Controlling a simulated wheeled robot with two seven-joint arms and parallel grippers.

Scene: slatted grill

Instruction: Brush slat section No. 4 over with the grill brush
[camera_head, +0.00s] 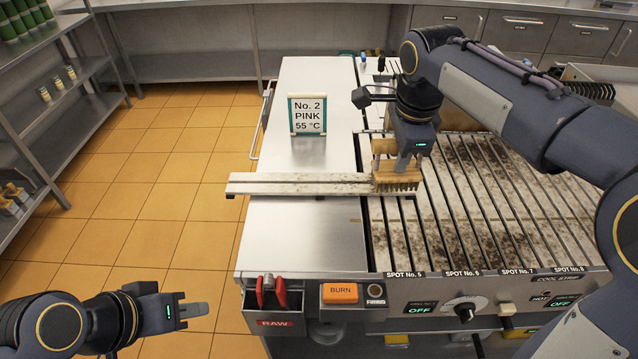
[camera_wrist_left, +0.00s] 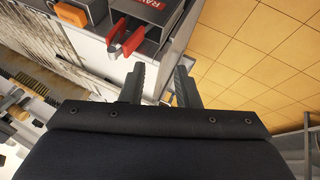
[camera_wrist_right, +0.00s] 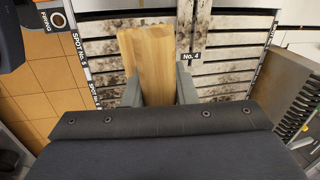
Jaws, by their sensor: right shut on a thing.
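My right gripper (camera_head: 403,165) is shut on the wooden block of the grill brush (camera_head: 398,183), bristles down. The block (camera_wrist_right: 150,62) shows between its fingers in the right wrist view. A long, narrow slat section (camera_head: 300,185) lies crosswise, from the steel counter to the grill slats. It is stained toward its right end, where the brush is. A "No. 4" label (camera_wrist_right: 190,57) shows beside the block in the right wrist view. I cannot tell whether the bristles touch the section. My left gripper (camera_wrist_left: 158,88) is open and empty, low at the front left.
A sign (camera_head: 307,115) reading "No. 2 PINK 55 °C" stands on the counter behind the section. Stained grill slats (camera_head: 480,210) extend right. Red-handled tongs (camera_head: 271,291) sit in a "RAW" holder at the front, left of the orange BURN button (camera_head: 340,293). The floor at left is clear.

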